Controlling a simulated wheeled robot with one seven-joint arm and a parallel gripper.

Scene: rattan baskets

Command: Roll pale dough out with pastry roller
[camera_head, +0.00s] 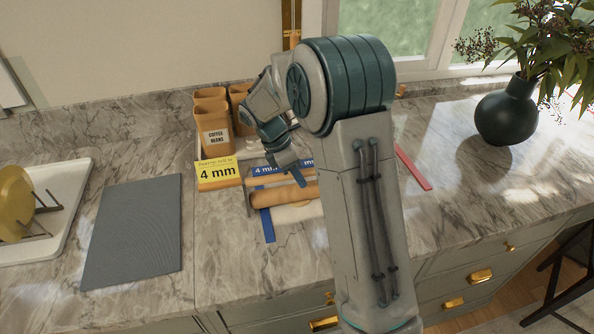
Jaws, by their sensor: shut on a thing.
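The pastry roller (272,196) has a tan wooden barrel lying sideways, with a thin grey frame at its left end. Its right end is hidden behind my arm. The pale dough (292,213) shows as a flat, light patch just in front of and under the barrel; its right part is hidden too. My gripper (297,177) points down just above and behind the barrel, shut on the roller; the exact grip is small and partly hidden.
A blue strip (267,226) lies left of the dough. A yellow 4 mm card (219,172) stands before brown containers (213,121). A red strip (413,168) lies right of my arm. A grey mat (135,230), white tray (62,225) and dark vase (506,112) stand farther out.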

